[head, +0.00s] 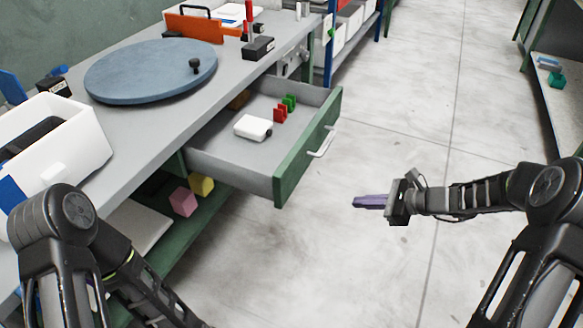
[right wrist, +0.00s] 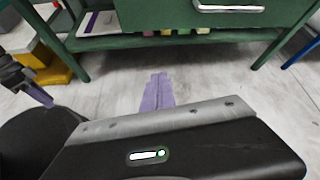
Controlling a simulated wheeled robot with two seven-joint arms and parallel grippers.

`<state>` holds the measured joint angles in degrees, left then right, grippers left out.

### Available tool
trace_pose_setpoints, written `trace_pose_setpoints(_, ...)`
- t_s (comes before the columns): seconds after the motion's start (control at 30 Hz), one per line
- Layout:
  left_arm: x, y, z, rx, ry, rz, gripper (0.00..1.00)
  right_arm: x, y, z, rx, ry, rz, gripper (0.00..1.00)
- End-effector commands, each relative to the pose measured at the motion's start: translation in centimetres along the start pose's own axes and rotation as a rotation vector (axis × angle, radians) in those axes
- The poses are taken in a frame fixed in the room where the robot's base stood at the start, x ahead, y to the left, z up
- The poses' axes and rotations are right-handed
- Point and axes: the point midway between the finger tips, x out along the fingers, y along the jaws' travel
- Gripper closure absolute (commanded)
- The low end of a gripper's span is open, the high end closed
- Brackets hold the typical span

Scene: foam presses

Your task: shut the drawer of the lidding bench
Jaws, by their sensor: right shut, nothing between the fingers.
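The lidding bench (head: 137,142) has a grey top, and its drawer (head: 215,153) is pulled out toward the right. The drawer has a green front (head: 290,165) with a pale bar handle (head: 322,142). My right gripper (head: 357,202) has purple fingers, shut and empty. It is in front of the drawer, apart from the handle and nearer to me. In the right wrist view its fingers (right wrist: 157,92) point toward the green bench front, with the handle (right wrist: 228,7) at the top edge. My left gripper's purple tip (right wrist: 40,95) shows at the left of that view; its opening is unclear.
In the drawer lie a white box (head: 252,127) and red and green pieces (head: 280,113). A blue round plate (head: 150,72) and a white bin (head: 75,135) are on the bench. Pink and yellow blocks (head: 183,202) sit on the lower shelf. Floor right of the drawer is clear.

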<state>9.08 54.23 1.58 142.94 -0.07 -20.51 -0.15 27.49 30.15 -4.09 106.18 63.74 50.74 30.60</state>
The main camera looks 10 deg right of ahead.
Motion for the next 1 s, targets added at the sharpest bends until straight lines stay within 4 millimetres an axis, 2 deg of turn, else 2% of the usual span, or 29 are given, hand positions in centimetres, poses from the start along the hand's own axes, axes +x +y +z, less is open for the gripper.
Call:
trace_pose_setpoints(0.03, -0.2, 0.1, 0.0, 0.001, 0.000, 0.000, 0.67, -0.5, -0.8, 2.1, 0.052, -0.075, -0.008, 1.00)
trace_pose_setpoints(0.1, -0.2, 0.1, 0.0, 0.001, 0.000, 0.000, 0.67, -0.8, -1.1, 4.3, 0.114, -0.163, -0.002, 1.00)
trace_pose_setpoints(0.2, -0.2, 0.1, 0.0, 0.001, 0.000, 0.000, 0.67, -1.1, -0.8, 6.0, 0.171, -0.231, 0.021, 1.00)
trace_pose_setpoints(0.67, -0.2, 0.1, 0.0, 0.001, 0.000, 0.000, 0.67, -0.8, -0.5, 6.3, 0.193, -0.240, 0.037, 1.00)
trace_pose_setpoints(0.87, -0.1, 0.0, 0.0, 0.001, 0.000, 0.000, 0.67, 0.9, -0.4, 6.7, 0.192, -0.240, 0.039, 1.00)
trace_pose_setpoints(1.0, 0.1, -0.1, 0.0, 0.001, 0.000, 0.000, 0.67, 3.2, -0.3, 7.2, 0.193, -0.240, 0.040, 1.00)
